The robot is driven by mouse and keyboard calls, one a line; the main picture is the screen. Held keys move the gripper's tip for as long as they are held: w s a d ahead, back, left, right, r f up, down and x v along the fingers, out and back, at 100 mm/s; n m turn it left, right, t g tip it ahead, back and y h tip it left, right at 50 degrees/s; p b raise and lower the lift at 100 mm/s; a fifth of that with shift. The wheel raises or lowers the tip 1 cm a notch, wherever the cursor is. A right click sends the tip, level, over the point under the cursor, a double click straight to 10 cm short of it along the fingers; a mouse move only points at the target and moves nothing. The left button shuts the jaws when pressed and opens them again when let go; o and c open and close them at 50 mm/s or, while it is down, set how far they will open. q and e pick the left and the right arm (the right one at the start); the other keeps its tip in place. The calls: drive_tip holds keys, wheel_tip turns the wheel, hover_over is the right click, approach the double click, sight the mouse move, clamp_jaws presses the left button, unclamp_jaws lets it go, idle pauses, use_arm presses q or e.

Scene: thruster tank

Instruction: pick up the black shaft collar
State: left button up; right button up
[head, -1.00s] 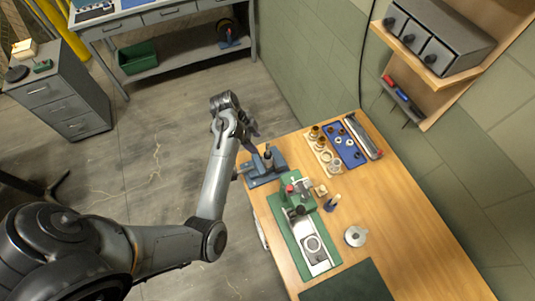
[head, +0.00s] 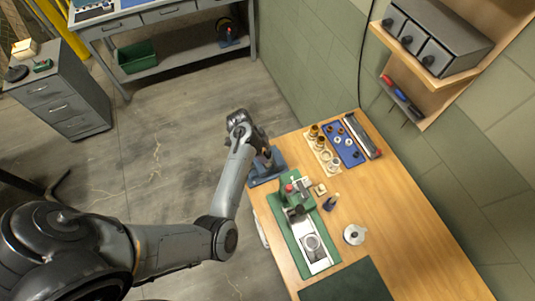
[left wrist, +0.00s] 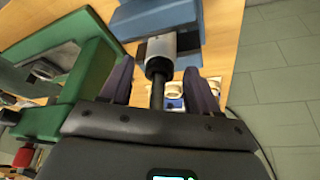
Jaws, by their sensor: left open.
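Small dark and pale rings sit on a blue tray (head: 347,149) at the far end of the wooden bench in the head view. I cannot tell which of them is the black shaft collar. My left gripper (head: 264,155) is over the blue vise (head: 268,174) at the bench's left edge, short of the tray. In the left wrist view its two dark fingers stand apart (left wrist: 160,85), with the vise's grey sleeve and black screw showing between them. No collar is seen between the fingers. My right gripper is not in view.
A wooden tray (head: 316,142) with several brass and pale rings lies beside the blue tray. A green fixture (head: 297,232) with a red knob stands nearer. A silver lidded piece (head: 354,235) stands on the bench. The bench's right side is clear.

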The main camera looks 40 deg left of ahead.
use_arm(q)
drive_tip(key=c, duration=1.1)
drive_tip(key=shift+r, duration=0.15)
